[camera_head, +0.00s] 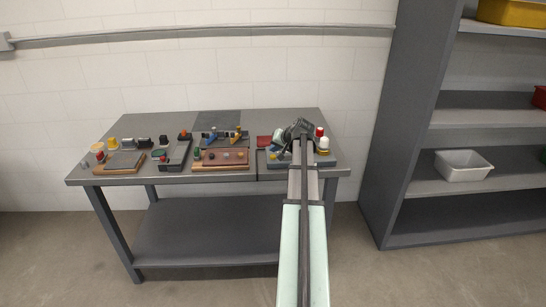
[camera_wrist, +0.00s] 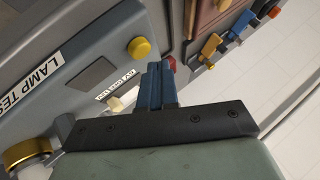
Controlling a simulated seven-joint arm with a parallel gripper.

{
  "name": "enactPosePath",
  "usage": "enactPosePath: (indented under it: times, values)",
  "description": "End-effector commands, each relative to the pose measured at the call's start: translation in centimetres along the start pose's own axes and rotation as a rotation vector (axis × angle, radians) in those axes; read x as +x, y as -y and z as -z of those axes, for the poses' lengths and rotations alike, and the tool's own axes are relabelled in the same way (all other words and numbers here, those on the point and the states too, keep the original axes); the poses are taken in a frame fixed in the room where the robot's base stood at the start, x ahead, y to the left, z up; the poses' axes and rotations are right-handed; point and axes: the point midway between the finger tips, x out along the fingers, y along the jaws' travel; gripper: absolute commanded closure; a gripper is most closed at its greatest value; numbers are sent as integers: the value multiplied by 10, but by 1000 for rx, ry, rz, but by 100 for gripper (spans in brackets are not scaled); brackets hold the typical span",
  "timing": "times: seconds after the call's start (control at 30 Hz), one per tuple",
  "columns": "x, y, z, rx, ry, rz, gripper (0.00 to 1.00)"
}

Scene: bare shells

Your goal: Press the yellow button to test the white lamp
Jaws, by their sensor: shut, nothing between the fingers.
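The grey lamp test panel (camera_head: 328,161) stands at the right end of the bench; it also fills the left of the wrist view (camera_wrist: 95,45). The yellow button (camera_wrist: 139,48) is a round cap on it, just beyond my fingertips and to their left.
A small cream cap (camera_wrist: 115,104) sits close left of my fingers. A red lamp (camera_head: 319,132) stands behind the white one. Wooden-based fixtures (camera_head: 222,167) and small parts crowd the bench to the left. A shelf unit (camera_head: 400,130) stands right.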

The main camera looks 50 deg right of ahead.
Motion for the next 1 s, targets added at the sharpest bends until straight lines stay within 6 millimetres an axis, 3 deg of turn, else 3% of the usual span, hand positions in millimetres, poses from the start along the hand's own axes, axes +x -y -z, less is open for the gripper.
enactPosePath:
  times: [1.0]
  values:
    - [6,-4,-4,0,0,0,100]
